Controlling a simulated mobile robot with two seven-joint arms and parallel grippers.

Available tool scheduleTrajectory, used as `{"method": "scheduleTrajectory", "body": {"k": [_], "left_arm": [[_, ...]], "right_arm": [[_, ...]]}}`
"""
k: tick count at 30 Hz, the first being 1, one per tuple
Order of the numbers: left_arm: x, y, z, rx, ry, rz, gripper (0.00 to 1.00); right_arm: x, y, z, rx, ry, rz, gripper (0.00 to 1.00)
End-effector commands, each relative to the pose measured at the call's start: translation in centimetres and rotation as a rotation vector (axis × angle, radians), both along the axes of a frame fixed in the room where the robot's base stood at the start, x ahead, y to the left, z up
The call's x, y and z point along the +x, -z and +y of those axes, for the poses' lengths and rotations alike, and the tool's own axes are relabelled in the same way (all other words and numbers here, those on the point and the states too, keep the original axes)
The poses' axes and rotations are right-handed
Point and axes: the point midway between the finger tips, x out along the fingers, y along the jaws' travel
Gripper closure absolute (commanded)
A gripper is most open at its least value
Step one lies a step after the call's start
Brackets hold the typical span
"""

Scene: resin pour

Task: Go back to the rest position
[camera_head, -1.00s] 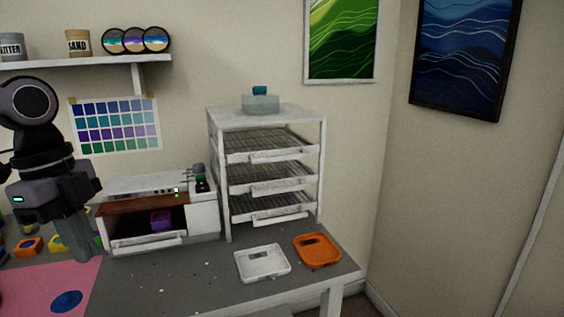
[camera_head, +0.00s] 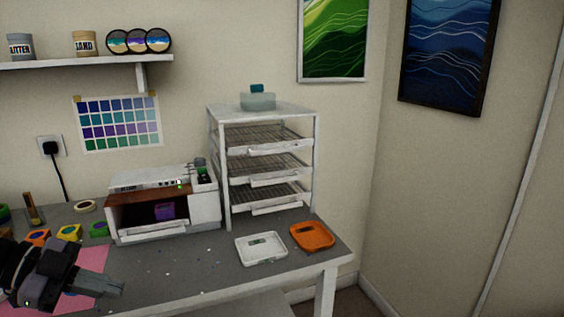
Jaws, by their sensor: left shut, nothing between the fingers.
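My left gripper (camera_head: 115,288) is at the lower left of the head view, above the front of the grey table (camera_head: 190,265). Its fingers point right and are shut, with nothing held. It is in front of the pink mat (camera_head: 92,262) and hides part of it. My right gripper is not in view.
A white oven-like box (camera_head: 205,208) with a purple item (camera_head: 165,211) inside stands on the table beside a white rack (camera_head: 314,170). A white tray (camera_head: 261,259) and an orange tray (camera_head: 327,246) lie near the right edge. Small coloured pieces (camera_head: 69,233) sit at the left.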

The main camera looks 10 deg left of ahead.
Motion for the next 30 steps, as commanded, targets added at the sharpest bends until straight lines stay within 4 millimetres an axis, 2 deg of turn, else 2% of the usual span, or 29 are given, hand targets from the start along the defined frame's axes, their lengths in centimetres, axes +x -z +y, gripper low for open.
{"method": "scheduleTrajectory", "body": {"k": [1,6,11,17,23,26,30], "left_arm": [[0.0,1.2,0.1,-0.062,-0.044,-0.029,1.0],[0.3,4.8,0.7,-0.204,-0.209,-0.129,1.0],[-0.1,8.8,1.1,-0.29,-0.393,-0.185,1.0],[-1.5,14.5,0.9,-0.338,-0.638,-0.192,1.0],[-4.0,20.5,-0.9,-0.332,-0.862,-0.12,1.0],[-5.7,23.5,-2.6,-0.318,-0.958,-0.053,1.0],[-8.2,27.1,-5.8,-0.289,-1.061,0.063,1.0]], "right_arm": [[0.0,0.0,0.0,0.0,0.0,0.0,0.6],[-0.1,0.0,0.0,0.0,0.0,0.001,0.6],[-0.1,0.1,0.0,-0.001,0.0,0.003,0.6],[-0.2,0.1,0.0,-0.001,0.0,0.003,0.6],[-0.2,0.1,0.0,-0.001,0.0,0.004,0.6],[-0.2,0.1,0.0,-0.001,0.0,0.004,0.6],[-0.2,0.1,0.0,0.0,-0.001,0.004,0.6]]}}
